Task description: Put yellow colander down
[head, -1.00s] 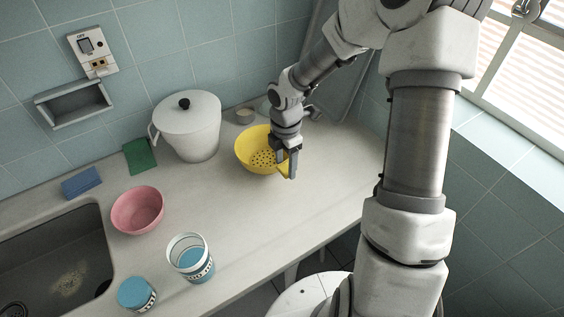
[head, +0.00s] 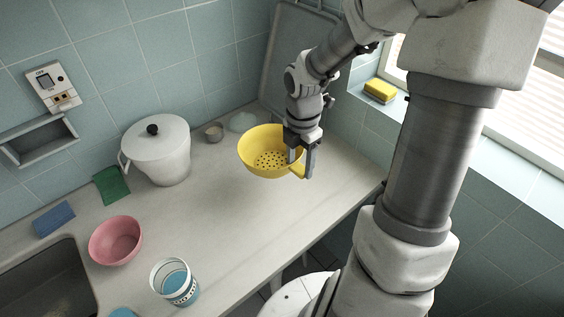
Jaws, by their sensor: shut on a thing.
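The yellow colander (head: 262,147) is a bowl with dark drain holes, at the middle of the head view, over the back right part of the marble counter (head: 220,220). My gripper (head: 303,164) is shut on the colander's right side, at its handle. The colander is close to level. I cannot tell whether its base touches the counter or hangs a little above it.
A white lidded pot (head: 158,152) stands left of the colander, with a small grey cup (head: 214,133) behind. Counter in front of the colander is clear.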

